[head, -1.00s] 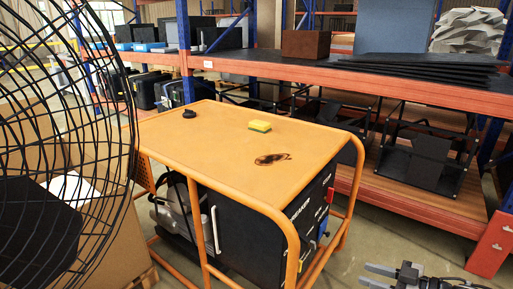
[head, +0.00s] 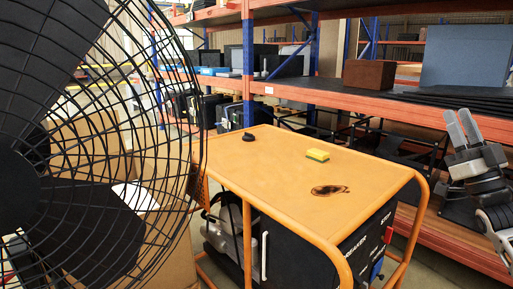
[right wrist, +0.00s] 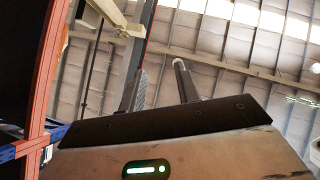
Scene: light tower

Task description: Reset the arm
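My right gripper (head: 462,128) is raised at the right side of the head view, fingers pointing up, in front of the shelf rack. Its two fingers stand apart with nothing between them. In the right wrist view the same gripper (right wrist: 160,85) points up toward the ceiling, empty. My left arm and gripper are not in view. The orange-topped light tower unit (head: 270,178) stands in the middle of the head view, to the left of the right gripper and apart from it.
A yellow sponge (head: 317,155), a black round cap (head: 249,137) and a dark stain (head: 329,190) are on the orange top. A large black wire fan (head: 90,150) fills the left. The orange shelf rack (head: 400,108) runs behind, holding a brown box (head: 369,75).

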